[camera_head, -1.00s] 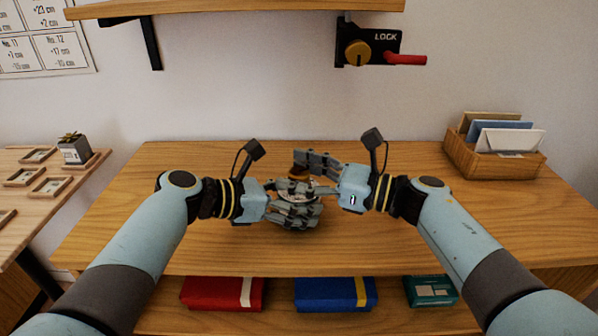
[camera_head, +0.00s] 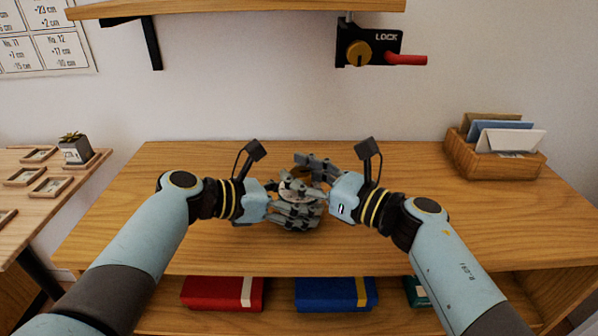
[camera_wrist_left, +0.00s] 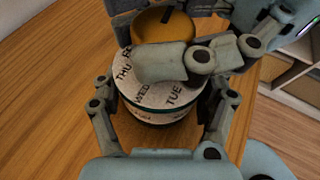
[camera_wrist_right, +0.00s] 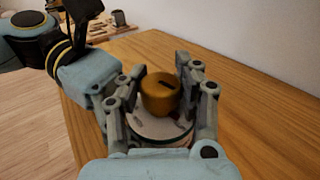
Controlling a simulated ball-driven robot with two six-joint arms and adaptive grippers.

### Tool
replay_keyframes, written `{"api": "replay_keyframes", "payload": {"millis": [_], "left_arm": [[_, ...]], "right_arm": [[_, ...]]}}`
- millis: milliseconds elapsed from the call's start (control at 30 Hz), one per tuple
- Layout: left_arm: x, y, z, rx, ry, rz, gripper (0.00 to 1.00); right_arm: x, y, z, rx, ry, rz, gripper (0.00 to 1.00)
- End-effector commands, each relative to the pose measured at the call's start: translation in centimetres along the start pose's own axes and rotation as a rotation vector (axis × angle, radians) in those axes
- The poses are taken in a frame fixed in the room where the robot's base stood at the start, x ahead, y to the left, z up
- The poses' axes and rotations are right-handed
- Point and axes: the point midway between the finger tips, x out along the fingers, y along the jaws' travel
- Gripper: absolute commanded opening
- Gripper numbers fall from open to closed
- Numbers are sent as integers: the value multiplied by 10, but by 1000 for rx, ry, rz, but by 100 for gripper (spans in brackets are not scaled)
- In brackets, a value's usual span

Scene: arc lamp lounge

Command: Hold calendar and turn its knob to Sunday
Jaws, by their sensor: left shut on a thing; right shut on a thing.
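The calendar is a round drum with a pale top ring of day names. In the head view the calendar (camera_head: 297,189) is mid-table, mostly covered by my fingers. In the left wrist view its ring (camera_wrist_left: 150,95) shows THU, WED and TUE; other days are hidden. Its golden knob (camera_wrist_right: 160,97) has a dark mark on top and also shows in the left wrist view (camera_wrist_left: 163,28). I cannot tell which day the mark faces. My left gripper (camera_head: 300,206) is shut around the calendar's body. My right gripper (camera_head: 304,174) is shut on the knob, from the right.
A wooden letter holder (camera_head: 495,162) stands at the table's back right. Red (camera_head: 222,293) and blue (camera_head: 335,294) boxes lie on the shelf below. A lock panel (camera_head: 370,48) is on the wall above. A side table with a plant (camera_head: 75,148) is at left.

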Motion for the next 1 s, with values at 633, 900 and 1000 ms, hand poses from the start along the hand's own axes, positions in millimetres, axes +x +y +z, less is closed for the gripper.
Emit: {"api": "replay_keyframes", "payload": {"millis": [633,900,1000], "left_arm": [[-1,2,1,2,0,5,24],[-1,2,1,2,-1,4,24],[-1,2,1,2,-1,4,24]], "right_arm": [[0,0,0,1,-1,-2,60],[-17,-1,-1,-1,1,-3,60],[-38,0,-1,-1,3,-3,60]]}}
